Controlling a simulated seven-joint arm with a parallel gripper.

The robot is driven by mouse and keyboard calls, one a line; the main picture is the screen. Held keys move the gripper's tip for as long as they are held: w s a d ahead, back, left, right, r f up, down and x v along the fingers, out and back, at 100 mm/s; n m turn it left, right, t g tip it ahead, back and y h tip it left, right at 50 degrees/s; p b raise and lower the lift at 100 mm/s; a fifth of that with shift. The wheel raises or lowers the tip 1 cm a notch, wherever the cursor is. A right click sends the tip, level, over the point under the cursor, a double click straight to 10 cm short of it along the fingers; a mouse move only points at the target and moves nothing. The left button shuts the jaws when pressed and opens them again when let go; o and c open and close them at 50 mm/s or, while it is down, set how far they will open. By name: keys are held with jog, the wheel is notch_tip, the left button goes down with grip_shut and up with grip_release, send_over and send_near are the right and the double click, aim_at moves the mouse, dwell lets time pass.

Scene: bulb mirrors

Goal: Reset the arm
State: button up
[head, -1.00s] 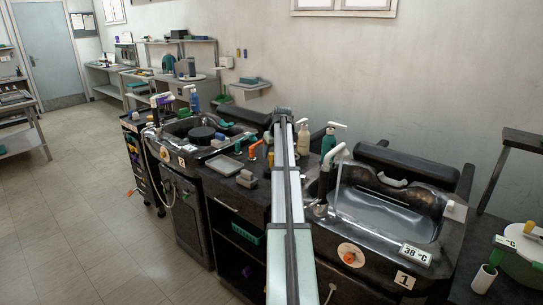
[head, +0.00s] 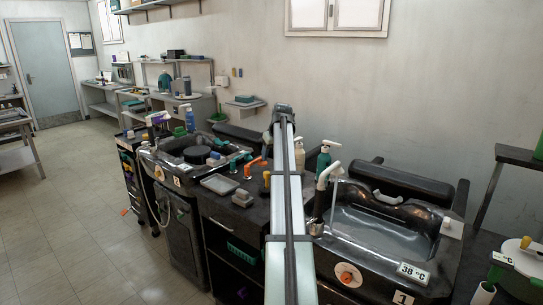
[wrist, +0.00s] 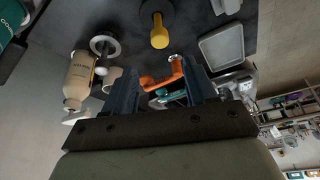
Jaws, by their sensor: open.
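My gripper (wrist: 160,90) is open and empty in the wrist view, with its two dark fingers apart. An orange tool (wrist: 165,76) shows beyond and between the fingers; I cannot see contact with it. In the head view my arm rises up the middle of the picture and hides part of the counter behind it. The gripper itself cannot be made out there.
Basin 1 (head: 380,238) is right of my arm, basin 2 (head: 167,160) left. The counter between holds a grey tray (head: 221,184), an orange tool (head: 255,164) and a grey block (head: 242,199). A cream bottle (wrist: 80,80) shows in the wrist view. Open floor (head: 80,220) lies left.

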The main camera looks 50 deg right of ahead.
jog(key=shift+a+f, duration=0.1)
